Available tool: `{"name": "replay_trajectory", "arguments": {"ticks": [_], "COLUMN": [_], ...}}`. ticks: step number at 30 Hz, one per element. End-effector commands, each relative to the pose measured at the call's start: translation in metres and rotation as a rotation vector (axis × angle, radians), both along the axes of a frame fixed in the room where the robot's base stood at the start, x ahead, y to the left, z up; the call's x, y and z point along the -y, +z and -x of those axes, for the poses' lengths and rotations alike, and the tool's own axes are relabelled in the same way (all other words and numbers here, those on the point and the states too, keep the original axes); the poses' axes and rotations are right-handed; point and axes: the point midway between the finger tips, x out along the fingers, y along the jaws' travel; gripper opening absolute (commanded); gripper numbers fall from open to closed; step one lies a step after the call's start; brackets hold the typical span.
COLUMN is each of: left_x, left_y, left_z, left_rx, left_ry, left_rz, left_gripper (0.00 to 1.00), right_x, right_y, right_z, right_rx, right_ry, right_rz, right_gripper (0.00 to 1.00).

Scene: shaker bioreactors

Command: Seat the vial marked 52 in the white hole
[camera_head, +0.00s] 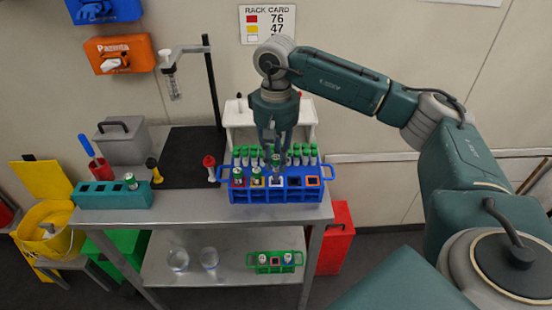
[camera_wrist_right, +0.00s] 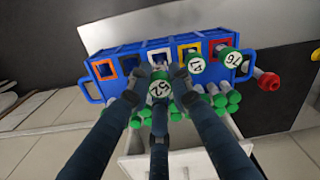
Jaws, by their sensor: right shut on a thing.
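My right gripper (camera_head: 275,150) is shut on the green-capped vial marked 52 (camera_wrist_right: 159,89), upright at the blue rack (camera_head: 275,212). The white hole (camera_head: 277,182) is the middle one of the front row, and the vial is at it. The white frame also shows in the right wrist view (camera_wrist_right: 159,54). The vial's cap sits higher than its neighbours' caps; I cannot tell whether its lower end is inside the hole. Vial 47 (camera_wrist_right: 196,64) stands in the yellow hole, and vial 76 (camera_wrist_right: 231,58) in the red hole. My left gripper is not in view.
The dark and orange (camera_head: 313,181) holes are empty. Several green-capped tubes (camera_head: 305,153) stand close behind the front row. A teal rack (camera_head: 115,194) is at the left of the bench. A rack card (camera_head: 267,22) on the wall is partly hidden by my arm.

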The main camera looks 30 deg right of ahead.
Motion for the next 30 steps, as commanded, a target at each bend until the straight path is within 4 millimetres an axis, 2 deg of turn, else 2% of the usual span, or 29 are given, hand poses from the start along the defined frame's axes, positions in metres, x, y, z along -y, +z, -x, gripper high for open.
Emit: {"name": "replay_trajectory", "arguments": {"ticks": [30], "left_x": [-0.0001], "left_y": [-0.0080], "left_z": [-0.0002], "left_rx": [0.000], "left_ry": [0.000], "left_rz": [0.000], "left_gripper": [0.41], "right_x": [-0.0001], "right_y": [-0.0094], "right_z": [0.0000], "right_rx": [0.000], "right_ry": [0.000], "right_rz": [0.000], "right_gripper": [0.05]}}
